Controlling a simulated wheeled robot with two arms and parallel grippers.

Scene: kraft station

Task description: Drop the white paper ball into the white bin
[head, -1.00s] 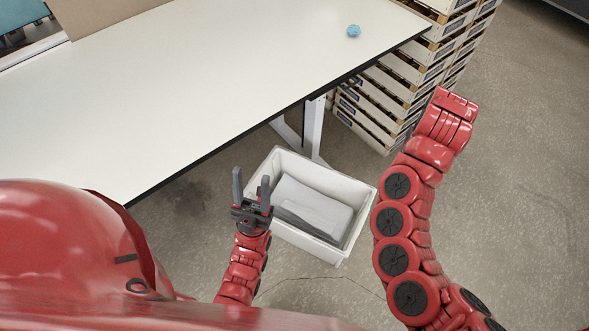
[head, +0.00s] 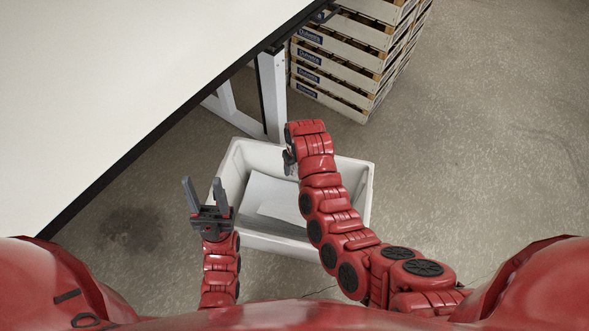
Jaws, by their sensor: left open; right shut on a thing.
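The white bin (head: 369,190) stands on the floor beside the table, open at the top, with white and grey sheets (head: 275,195) inside. My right gripper (head: 289,162) points down over the far part of the bin. It is mostly hidden behind its own red wrist. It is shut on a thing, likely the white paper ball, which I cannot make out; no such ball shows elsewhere. My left gripper (head: 205,192) is open and empty at the bin's left side, its fingers pointing up in the picture.
A white table (head: 110,75) with a dark edge fills the upper left, its pale leg (head: 272,95) just behind the bin. Stacked wooden crates (head: 345,65) stand at the back. The floor to the right is clear.

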